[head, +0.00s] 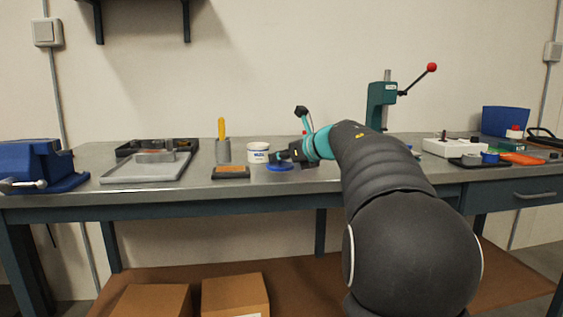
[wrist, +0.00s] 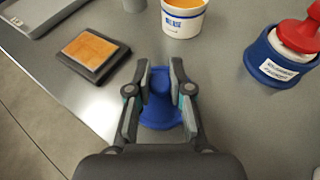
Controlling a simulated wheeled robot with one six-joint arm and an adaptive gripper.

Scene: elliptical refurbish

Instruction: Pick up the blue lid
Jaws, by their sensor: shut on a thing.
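The blue lid (wrist: 160,117) lies between the fingers of my gripper (wrist: 160,82) in the wrist view. It has a round base and a raised middle part, and the fingers are shut on that raised part. In the head view the blue lid (head: 280,167) is a flat blue disc near the front edge of the workbench, with my gripper (head: 278,157) over it. I cannot tell whether the lid touches the bench top. The fingers and my wrist hide part of it.
A white tub (wrist: 183,17) stands just behind the lid. An orange pad in a black tray (wrist: 92,50) lies to the left. A blue container with a red-handled top (wrist: 285,58) stands to the right. A blue vise (head: 45,165) and green press (head: 380,102) stand on the workbench (head: 210,191).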

